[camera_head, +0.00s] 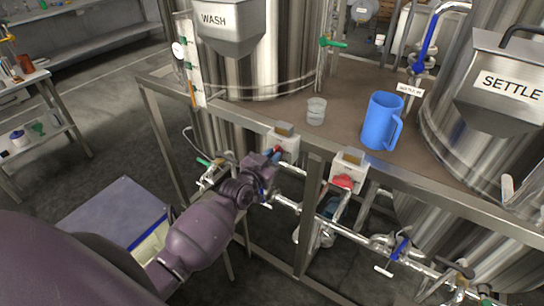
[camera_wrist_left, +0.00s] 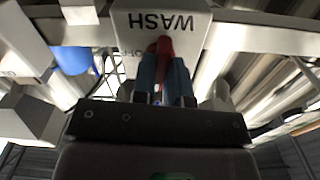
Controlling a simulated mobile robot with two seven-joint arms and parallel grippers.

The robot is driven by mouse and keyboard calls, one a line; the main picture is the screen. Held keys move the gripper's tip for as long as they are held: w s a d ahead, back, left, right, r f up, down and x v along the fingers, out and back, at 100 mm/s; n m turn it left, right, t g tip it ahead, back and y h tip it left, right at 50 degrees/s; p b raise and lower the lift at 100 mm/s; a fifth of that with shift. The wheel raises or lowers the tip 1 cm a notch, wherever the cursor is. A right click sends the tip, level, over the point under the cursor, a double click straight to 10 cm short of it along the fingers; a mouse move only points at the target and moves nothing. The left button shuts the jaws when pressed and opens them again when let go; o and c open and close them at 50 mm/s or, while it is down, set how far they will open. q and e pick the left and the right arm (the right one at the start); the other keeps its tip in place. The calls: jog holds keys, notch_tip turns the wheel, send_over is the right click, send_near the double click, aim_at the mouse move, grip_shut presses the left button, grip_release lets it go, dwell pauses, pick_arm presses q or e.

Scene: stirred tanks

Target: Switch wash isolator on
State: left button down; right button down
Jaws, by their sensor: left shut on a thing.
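The wash isolator (camera_head: 287,141) is a pale box on the front rail of the tank stand. In the left wrist view its plate (camera_wrist_left: 195,28) reads WASH upside down, with part of another word at its left edge. Its red handle (camera_wrist_left: 163,48) stands out from the plate between my fingers; the fingers partly hide it, and I cannot tell its exact angle. My left gripper (camera_head: 275,154) is at the front of the box, and its blue fingers (camera_wrist_left: 162,75) are shut on the red handle. My right gripper is not in view.
A second pale box with a red knob (camera_head: 342,181) sits to the right on the rail. A blue jug (camera_head: 380,122) and a clear beaker (camera_head: 316,112) stand on the deck above. Pipes and a blue-handled valve (camera_head: 400,250) run below the rail.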

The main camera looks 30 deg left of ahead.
pick_arm(q)
jog(key=shift+n, duration=0.9)
jog(key=c, duration=1.1)
grip_release()
jog(key=shift+c, duration=0.2)
jog(key=s, duration=1)
jog(key=shift+s+a, duration=0.4)
jog(key=shift+a, duration=0.05)
jog(key=s+d+f+g+y, duration=0.1)
jog(key=s+f+g, duration=0.2)
jog(key=s+f, duration=0.3)
jog(key=s+d+f+g, duration=0.2)
jog(key=s+f, duration=0.4)
jog(key=s, duration=0.6)
jog(key=shift+d+f+g+y, duration=0.2)
jog(key=shift+f+g+y, duration=0.2)
jog(key=shift+g, duration=0.3)
